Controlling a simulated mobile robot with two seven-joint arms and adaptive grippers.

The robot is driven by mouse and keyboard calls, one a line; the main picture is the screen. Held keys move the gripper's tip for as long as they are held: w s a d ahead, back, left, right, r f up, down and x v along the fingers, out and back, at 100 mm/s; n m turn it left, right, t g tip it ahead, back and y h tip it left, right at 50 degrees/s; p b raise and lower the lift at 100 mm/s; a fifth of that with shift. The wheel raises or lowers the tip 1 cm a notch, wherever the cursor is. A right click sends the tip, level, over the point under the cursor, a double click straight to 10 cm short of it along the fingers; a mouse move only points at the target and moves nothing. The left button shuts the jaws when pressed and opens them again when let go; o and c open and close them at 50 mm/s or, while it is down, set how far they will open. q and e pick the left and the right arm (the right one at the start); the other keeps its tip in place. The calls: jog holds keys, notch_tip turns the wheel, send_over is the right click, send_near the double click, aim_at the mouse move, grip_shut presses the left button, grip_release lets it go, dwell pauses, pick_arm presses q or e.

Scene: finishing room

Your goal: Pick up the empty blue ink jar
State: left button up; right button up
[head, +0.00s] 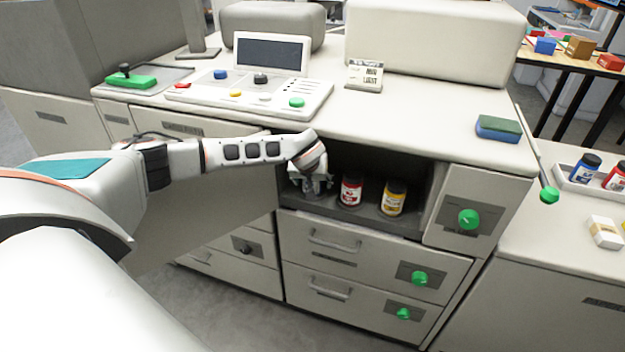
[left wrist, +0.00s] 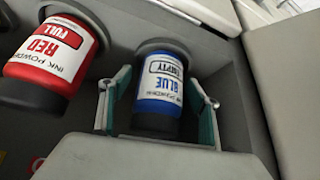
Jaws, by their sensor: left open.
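The blue ink jar (left wrist: 161,88) stands in a dark recess; its label reads "BLUE" and "EMPTY". My left gripper (left wrist: 157,108) is open, with one finger on each side of the jar. I cannot tell whether either finger touches it. In the head view my left gripper (head: 311,184) reaches into the left end of the open compartment (head: 340,157), where the jar is mostly hidden by it. A red jar (head: 351,190) marked "FULL" stands beside it and also shows in the left wrist view (left wrist: 50,58). My right gripper is not in view.
A yellow jar (head: 393,198) stands right of the red one. The compartment's walls and the counter above (head: 420,125) lie close around my left gripper. A tray (head: 574,186) on the right counter holds another blue jar (head: 585,168) and a red one (head: 617,177).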

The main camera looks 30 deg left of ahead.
pick_arm(q)
jog(key=c, duration=1.2)
jog(key=shift+c, duration=0.2)
jog(key=shift+r, duration=0.15)
